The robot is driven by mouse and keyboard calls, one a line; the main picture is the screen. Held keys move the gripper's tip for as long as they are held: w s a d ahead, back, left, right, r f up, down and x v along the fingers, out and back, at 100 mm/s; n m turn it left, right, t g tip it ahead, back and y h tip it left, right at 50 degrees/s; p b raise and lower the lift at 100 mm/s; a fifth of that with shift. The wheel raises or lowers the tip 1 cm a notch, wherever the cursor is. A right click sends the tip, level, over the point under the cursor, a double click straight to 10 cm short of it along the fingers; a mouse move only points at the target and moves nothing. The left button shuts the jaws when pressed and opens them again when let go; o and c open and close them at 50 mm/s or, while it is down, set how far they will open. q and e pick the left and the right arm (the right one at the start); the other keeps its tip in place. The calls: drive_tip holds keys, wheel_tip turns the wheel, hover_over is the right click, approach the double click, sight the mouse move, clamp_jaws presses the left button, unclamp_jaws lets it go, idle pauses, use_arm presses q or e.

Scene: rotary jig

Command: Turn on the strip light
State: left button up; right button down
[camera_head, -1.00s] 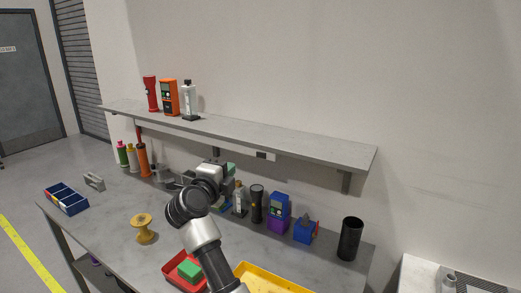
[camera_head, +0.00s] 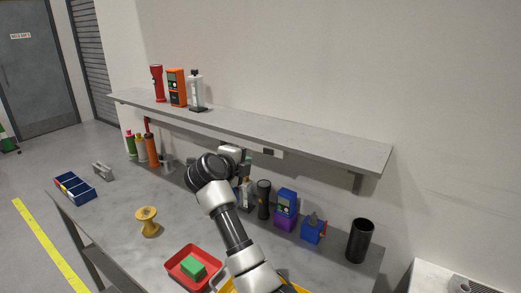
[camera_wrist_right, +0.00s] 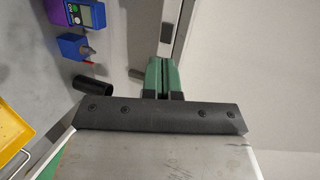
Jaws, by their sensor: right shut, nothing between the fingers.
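The strip light (camera_head: 285,154) is a pale bar under the front part of the wall shelf, with a dark switch (camera_head: 268,152) on it. It does not look lit. In the right wrist view the dark switch (camera_wrist_right: 176,20) shows on the pale strip (camera_wrist_right: 181,38), beyond the fingertips. My right gripper (camera_wrist_right: 163,65) has green fingers pressed together with nothing between them. In the head view my right gripper (camera_head: 246,158) is partly hidden behind my wrist, just below the shelf and left of the switch. I cannot tell whether it touches the strip. My left gripper is out of view.
The shelf (camera_head: 330,140) overhangs the bench and carries a red flashlight (camera_head: 157,83), an orange device (camera_head: 177,87) and a bottle (camera_head: 196,90). Below stand a black flashlight (camera_head: 264,199), a blue device (camera_head: 287,203) and a black cup (camera_head: 360,240). A red tray (camera_head: 172,262) lies in front.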

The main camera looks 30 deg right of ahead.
sight(264, 151)
drive_tip(key=p+x, duration=0.1)
drive_tip(key=x, duration=0.2)
drive_tip(key=p+x, duration=0.1)
drive_tip(key=x, duration=0.2)
drive_tip(key=r+p+x, duration=0.1)
drive_tip(key=x, duration=0.2)
drive_tip(key=shift+w+d+r, duration=0.1)
drive_tip(key=shift+w+d, duration=0.05)
drive_tip(key=shift+d, duration=0.15)
drive_tip(key=shift+w+d+p, duration=0.15)
drive_tip(key=shift+d+p, duration=0.15)
